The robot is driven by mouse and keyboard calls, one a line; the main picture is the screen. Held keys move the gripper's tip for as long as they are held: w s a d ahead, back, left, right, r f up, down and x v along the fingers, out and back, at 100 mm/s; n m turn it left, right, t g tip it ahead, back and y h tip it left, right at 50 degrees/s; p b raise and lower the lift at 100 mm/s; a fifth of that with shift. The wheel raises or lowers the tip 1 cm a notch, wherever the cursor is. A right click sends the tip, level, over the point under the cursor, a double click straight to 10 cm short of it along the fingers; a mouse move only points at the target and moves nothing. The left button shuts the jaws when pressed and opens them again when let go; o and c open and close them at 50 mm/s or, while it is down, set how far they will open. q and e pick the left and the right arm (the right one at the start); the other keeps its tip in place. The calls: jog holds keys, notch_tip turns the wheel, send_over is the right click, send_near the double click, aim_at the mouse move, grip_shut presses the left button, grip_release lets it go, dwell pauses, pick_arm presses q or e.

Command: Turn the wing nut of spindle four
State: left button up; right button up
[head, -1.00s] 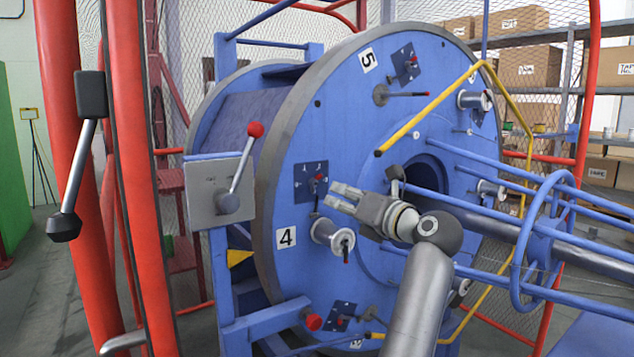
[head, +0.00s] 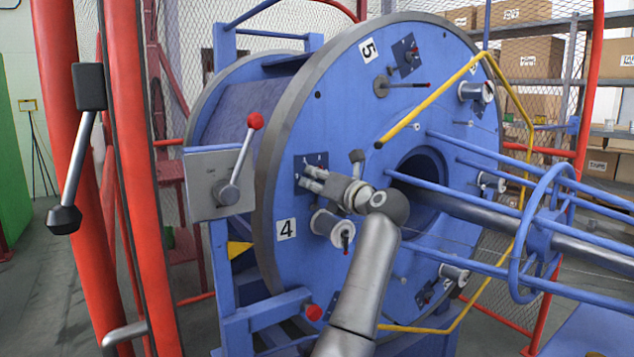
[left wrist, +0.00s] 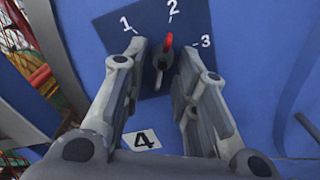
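Spindle four is the pale spool (head: 326,222) beside the "4" label (head: 286,229) on the big blue disc. A small dark piece (head: 346,238), perhaps its wing nut, sits on the spool's front end. My left gripper (head: 308,178) is just above the spool, in front of the dark blue plate (head: 298,160). In the left wrist view, my left gripper (left wrist: 160,75) is open, its fingers on either side of a dark knob with a red tip (left wrist: 168,41). The tip points toward the 2 on the plate marked 1, 2, 3. My right gripper is not in view.
A yellow bar (head: 430,103) stands out across the disc's face. Blue rods and a blue hoop (head: 540,235) are at the right. A grey box with a red-knobbed lever (head: 243,150) and red posts (head: 128,180) are at the left.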

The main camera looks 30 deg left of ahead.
pick_arm(q)
grip_shut()
